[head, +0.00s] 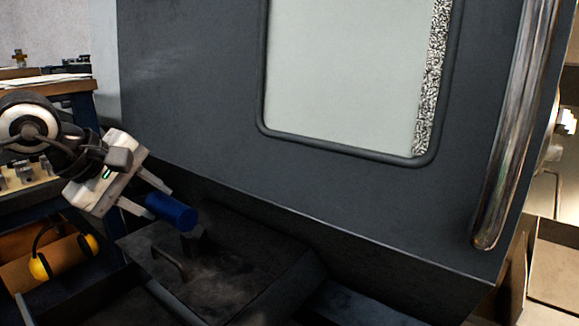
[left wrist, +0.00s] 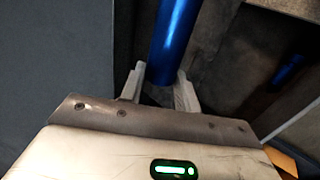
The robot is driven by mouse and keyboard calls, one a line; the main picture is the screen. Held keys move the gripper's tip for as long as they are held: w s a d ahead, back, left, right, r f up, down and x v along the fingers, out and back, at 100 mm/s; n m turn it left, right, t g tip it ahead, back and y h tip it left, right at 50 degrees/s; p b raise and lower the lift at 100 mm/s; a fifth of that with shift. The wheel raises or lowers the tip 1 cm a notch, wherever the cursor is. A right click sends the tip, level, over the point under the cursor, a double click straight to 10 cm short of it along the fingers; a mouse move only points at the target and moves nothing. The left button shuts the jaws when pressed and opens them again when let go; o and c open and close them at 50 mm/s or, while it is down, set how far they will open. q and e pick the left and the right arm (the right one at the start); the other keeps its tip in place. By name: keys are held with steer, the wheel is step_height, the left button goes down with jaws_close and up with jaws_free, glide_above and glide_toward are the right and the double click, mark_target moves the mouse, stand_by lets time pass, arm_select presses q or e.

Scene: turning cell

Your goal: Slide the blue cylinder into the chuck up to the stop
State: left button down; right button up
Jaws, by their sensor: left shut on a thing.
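The blue cylinder (head: 171,211) is at the lower left of the head view, in front of the dark machine. My left gripper (head: 148,199) comes in from the left and is shut on the cylinder's near end. The cylinder sticks out beyond the fingertips, tilted slightly down to the right. In the left wrist view the cylinder (left wrist: 175,40) runs up from between the two fingers (left wrist: 160,85). The chuck cannot be made out in either view. My right gripper is not in view.
A large dark machine door (head: 200,100) with a pale window (head: 345,75) and a long metal handle (head: 513,130) fills the middle. Below the cylinder is a dark tray or cover (head: 225,275) with a small handle. A workbench with yellow ear muffs (head: 40,268) stands at left.

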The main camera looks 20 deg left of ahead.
arm_select(q)
steer(key=d+f+m+g+h+p, duration=0.1)
steer(key=d+f+m, duration=0.3)
steer(key=d, duration=0.5)
steer(key=s+d+f+m+g+h+p, duration=0.1)
steer(key=d+f+m+h+p, duration=0.2)
steer(key=d, duration=0.6)
step_height(320, 180, down, 3)
steer(key=shift+s+r+m+g+p, duration=0.15)
steer(key=shift+s+m+g+p, duration=0.05)
steer(key=shift+m+g+p, duration=0.25)
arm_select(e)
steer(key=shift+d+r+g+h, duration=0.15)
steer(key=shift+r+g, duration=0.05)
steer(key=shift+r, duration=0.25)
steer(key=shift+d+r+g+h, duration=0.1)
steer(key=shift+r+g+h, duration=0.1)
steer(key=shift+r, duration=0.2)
arm_select(q)
steer(key=shift+d, duration=0.1)
